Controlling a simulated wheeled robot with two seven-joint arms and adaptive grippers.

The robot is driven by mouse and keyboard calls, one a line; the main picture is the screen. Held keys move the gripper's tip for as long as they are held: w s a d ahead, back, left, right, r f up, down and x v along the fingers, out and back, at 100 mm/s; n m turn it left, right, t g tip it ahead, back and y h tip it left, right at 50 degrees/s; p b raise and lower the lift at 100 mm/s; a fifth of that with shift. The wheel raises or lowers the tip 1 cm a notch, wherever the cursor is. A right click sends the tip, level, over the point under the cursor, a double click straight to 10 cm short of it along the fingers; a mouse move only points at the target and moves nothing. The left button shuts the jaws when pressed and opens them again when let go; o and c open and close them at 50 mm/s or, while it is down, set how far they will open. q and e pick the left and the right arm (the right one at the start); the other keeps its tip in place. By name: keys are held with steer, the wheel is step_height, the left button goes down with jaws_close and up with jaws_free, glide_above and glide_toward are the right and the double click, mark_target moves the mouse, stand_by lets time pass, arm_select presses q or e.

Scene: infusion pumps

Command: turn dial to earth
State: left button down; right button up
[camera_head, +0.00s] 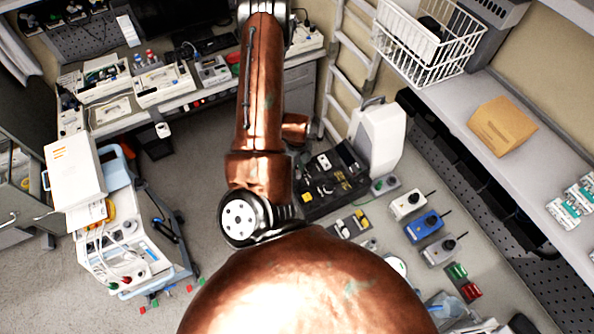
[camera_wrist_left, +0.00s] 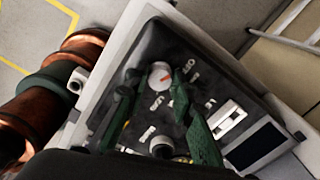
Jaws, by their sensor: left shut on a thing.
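In the left wrist view a dark device panel (camera_wrist_left: 152,40) is set in a pale casing. In the head view my copper arm hides the middle, and I cannot make out the fingers or dial. My right gripper is not in view.
On the panel are another round knob (camera_wrist_left: 162,147), a white switch block (camera_wrist_left: 226,118) and a dark display (camera_wrist_left: 254,146). In the head view a white cart (camera_head: 125,245) stands at left, and several small devices, including a blue one (camera_head: 424,226), lie at right.

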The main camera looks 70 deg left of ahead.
arm_select(q)
steer(key=m+b, duration=0.2)
steer(key=m, duration=0.2)
steer(key=shift+f, duration=0.1)
steer(key=shift+m+b, duration=0.7)
steer(key=shift+m, duration=1.4)
steer(key=c, duration=1.7)
jaws_free()
steer(key=shift+o, duration=0.2)
